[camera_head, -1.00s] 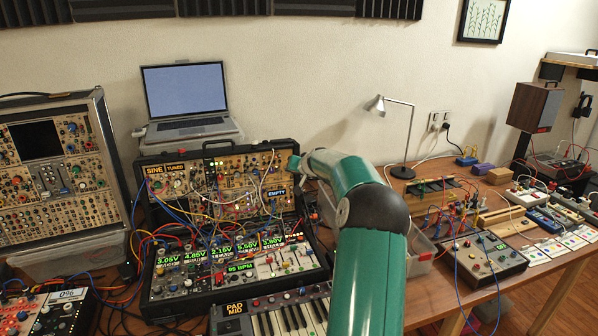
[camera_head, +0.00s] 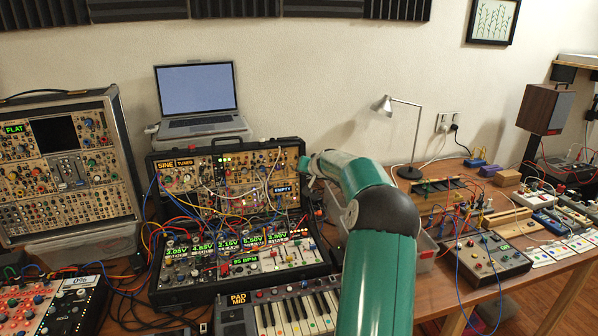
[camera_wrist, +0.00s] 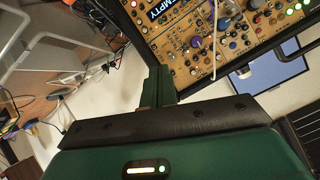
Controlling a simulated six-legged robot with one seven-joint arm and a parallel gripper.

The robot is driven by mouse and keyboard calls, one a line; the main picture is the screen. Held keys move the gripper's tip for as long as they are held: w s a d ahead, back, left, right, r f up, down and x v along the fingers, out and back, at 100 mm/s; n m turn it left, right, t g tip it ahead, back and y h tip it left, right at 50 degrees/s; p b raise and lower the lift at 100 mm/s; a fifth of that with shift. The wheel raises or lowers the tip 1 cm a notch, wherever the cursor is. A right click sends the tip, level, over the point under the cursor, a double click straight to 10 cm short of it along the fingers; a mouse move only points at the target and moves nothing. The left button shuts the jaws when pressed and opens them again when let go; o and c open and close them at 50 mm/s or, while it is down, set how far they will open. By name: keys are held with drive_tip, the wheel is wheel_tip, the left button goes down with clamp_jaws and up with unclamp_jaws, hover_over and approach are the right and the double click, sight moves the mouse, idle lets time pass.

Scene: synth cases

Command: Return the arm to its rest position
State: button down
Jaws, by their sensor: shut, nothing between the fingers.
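My arm (camera_head: 378,235) is green with a dark elbow joint and reaches forward from the bottom of the head view. My gripper (camera_head: 306,165) is at its far end, by the right edge of the open synth case (camera_head: 228,160). The wrist view shows my gripper's green fingers (camera_wrist: 161,86) together, with nothing held. The case panel (camera_wrist: 205,35) with its "EMPTY" label lies beyond them. I cannot tell whether the fingertips touch the case.
A laptop (camera_head: 197,92) stands behind the case and a keyboard (camera_head: 288,311) in front. A taller modular case (camera_head: 75,170) is at left. A desk lamp (camera_head: 405,140), a clear bin (camera_head: 424,246) and a grey control box (camera_head: 487,257) are at right. Loose cables cross the table.

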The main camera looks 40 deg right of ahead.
drive_tip(key=w+a+r+n+y, duration=0.1)
drive_tip(key=a+r+n, duration=0.15)
drive_tip(key=a, duration=0.65)
drive_tip(key=w+a+r+n+y, duration=0.1)
drive_tip(key=a+r, duration=0.2)
drive_tip(key=a, duration=0.6)
drive_tip(key=s+a+r+n+g+y, duration=0.1)
drive_tip(key=s+a+r, duration=0.15)
drive_tip(key=a, duration=0.65)
drive_tip(key=s+a+r+n+g, duration=0.15)
drive_tip(key=s+a, duration=0.25)
drive_tip(key=a, duration=0.5)
drive_tip(key=s+a+n+g+y, duration=0.1)
drive_tip(key=s+a+n, duration=0.1)
drive_tip(key=s+a, duration=1.2)
drive_tip(key=s+a+f+n, duration=0.1)
drive_tip(key=s+a+f, duration=0.2)
drive_tip(key=s, duration=0.4)
drive_tip(key=s+a+f+g, duration=0.1)
drive_tip(key=s+a+f, duration=0.2)
drive_tip(key=s, duration=0.5)
drive_tip(key=shift+s+f+n+y, duration=0.3)
drive_tip(key=shift+n+y, duration=0.1)
drive_tip(key=shift+d+g, duration=0.15)
drive_tip(key=shift+g, duration=0.1)
